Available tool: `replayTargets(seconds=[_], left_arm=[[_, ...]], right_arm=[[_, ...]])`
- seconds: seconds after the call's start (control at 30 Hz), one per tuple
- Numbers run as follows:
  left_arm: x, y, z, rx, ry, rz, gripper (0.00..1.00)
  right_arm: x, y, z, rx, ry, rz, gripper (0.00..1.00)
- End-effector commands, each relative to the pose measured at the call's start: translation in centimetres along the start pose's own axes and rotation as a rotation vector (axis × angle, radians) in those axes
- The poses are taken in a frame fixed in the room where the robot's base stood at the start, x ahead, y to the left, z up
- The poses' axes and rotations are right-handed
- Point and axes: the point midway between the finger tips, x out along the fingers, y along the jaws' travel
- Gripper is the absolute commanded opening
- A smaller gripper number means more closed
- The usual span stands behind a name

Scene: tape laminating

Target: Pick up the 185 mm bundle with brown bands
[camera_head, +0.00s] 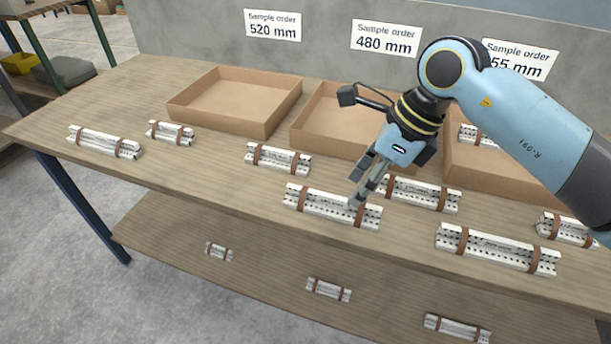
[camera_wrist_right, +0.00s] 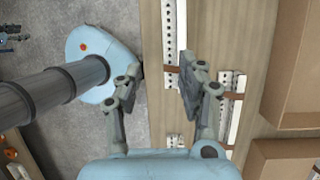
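Several white perforated bundles with brown bands lie on the table; no length is readable on them. My right gripper (camera_head: 358,200) is at the front-middle bundle (camera_head: 320,202), with its fingertips over the right part of it. In the right wrist view the gripper (camera_wrist_right: 160,75) is open, and a banded bundle (camera_wrist_right: 173,35) lies beyond the fingers, nearer the right one. I cannot tell whether they touch. Other bundles are behind the gripper (camera_head: 425,194), at back left (camera_head: 278,159), a short one (camera_head: 170,132), far left (camera_head: 104,142), front right (camera_head: 498,250) and right edge (camera_head: 567,229). My left gripper is not in view.
Open cardboard boxes stand along the back: left (camera_head: 215,121), middle (camera_head: 305,139) and right (camera_head: 492,178), which holds a bundle (camera_head: 478,135). Signs above read 520 mm, 480 mm and one partly hidden. The lower shelf (camera_head: 165,235) holds short bundles.

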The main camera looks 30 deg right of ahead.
Motion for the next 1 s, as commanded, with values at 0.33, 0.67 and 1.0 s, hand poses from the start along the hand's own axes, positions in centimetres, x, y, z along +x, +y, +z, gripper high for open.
replayTargets(seconds=[0.33,0.67,1.0], left_arm=[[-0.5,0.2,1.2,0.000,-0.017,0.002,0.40],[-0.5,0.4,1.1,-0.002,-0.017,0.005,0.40],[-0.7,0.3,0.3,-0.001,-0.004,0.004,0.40]], right_arm=[[-0.4,-2.0,1.9,-0.040,-0.025,-0.071,0.39],[3.3,-2.4,1.9,-0.043,-0.024,-0.072,0.39],[7.8,-2.6,1.6,-0.044,-0.024,-0.073,0.39]])
